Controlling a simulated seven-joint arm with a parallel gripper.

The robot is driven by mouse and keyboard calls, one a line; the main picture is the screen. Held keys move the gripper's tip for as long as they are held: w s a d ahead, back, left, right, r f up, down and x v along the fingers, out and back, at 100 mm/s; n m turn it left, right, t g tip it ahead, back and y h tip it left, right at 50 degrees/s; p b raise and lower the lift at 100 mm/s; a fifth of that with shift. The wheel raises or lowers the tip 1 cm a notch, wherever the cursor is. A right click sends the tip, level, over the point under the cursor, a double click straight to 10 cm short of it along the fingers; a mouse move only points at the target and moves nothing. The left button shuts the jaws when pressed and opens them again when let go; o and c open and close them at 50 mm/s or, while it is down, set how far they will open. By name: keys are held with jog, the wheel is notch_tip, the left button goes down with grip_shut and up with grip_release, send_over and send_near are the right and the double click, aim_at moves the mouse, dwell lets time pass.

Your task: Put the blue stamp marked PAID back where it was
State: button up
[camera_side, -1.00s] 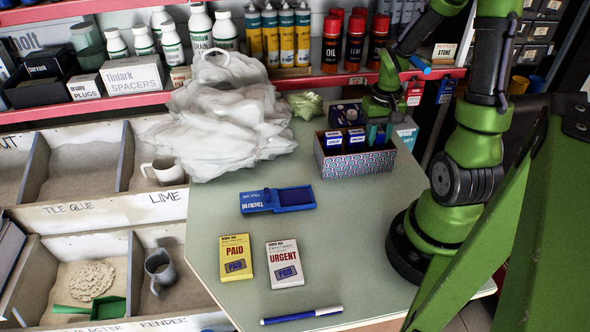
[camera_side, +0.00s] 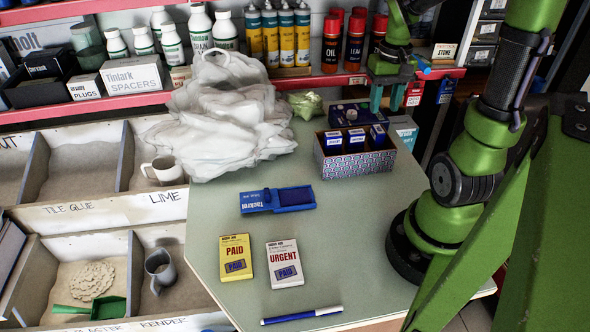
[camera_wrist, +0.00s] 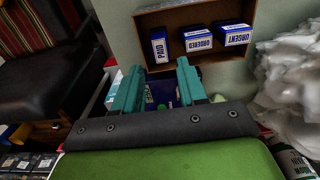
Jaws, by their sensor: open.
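The blue stamp marked PAID (camera_wrist: 159,47) stands in the patterned box (camera_side: 352,171), in the end slot at the left in the wrist view. In the side view it is the rightmost stamp (camera_side: 377,134). Beside it in the box stand a blue stamp with a partly legible label (camera_wrist: 197,39) and a blue stamp marked URGENT (camera_wrist: 232,35). My gripper (camera_side: 387,105) is open and empty, up behind the box and apart from it. Its teal fingers (camera_wrist: 157,72) show apart in the wrist view. The bottoms of the stamps are hidden by the box.
A blue ink pad (camera_side: 278,199), a yellow PAID pack (camera_side: 235,257), a white URGENT pack (camera_side: 285,263) and a blue marker (camera_side: 301,315) lie on the table (camera_side: 350,240). White crumpled plastic (camera_side: 222,125) lies left of the box. A red shelf (camera_side: 310,80) runs behind.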

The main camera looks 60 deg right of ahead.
jog(key=w+a+r+n+t+y, duration=0.1)
jog(key=a+r+n+t, duration=0.1)
jog(key=a, duration=0.9)
jog(key=w+a+r+n+t+y, duration=0.1)
jog(key=a+r+n+t, duration=0.2)
jog(key=a, duration=0.8)
notch_tip(320, 180, up, 4)
jog(key=shift+w+a+r+t, duration=0.15)
jog(key=shift+a+t, duration=0.25)
jog(key=shift+t, duration=0.7)
